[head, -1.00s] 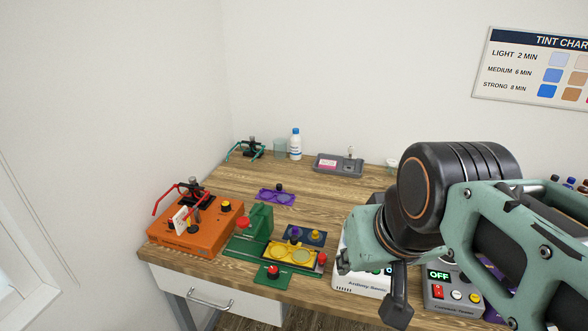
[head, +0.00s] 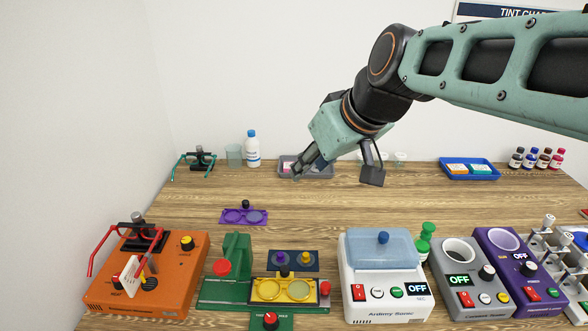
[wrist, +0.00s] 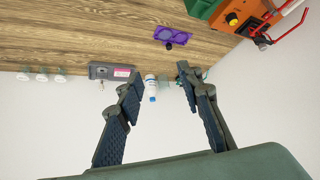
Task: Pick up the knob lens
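No single thing is clearly the knob lens. A dark blue tray (head: 292,262) holds two small knobbed pieces, one purple (head: 283,257) and one yellow (head: 306,258). Behind it lies a purple two-ring holder (head: 244,216) with a black knob (head: 245,204); the holder also shows in the wrist view (wrist: 172,35). A grey tray (head: 325,172) with a pink label stands at the back, partly hidden by my gripper; it shows in the wrist view (wrist: 112,72) with a small piece at its edge. My gripper (head: 336,178) is open and empty, in the air; its spread fingers show in the wrist view (wrist: 157,77).
An orange machine (head: 182,280), a green press (head: 236,262), a white lidded box (head: 384,285) and a grey control box (head: 468,285) line the front. A white bottle (head: 252,150) stands at the back left. The table's middle is fairly clear.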

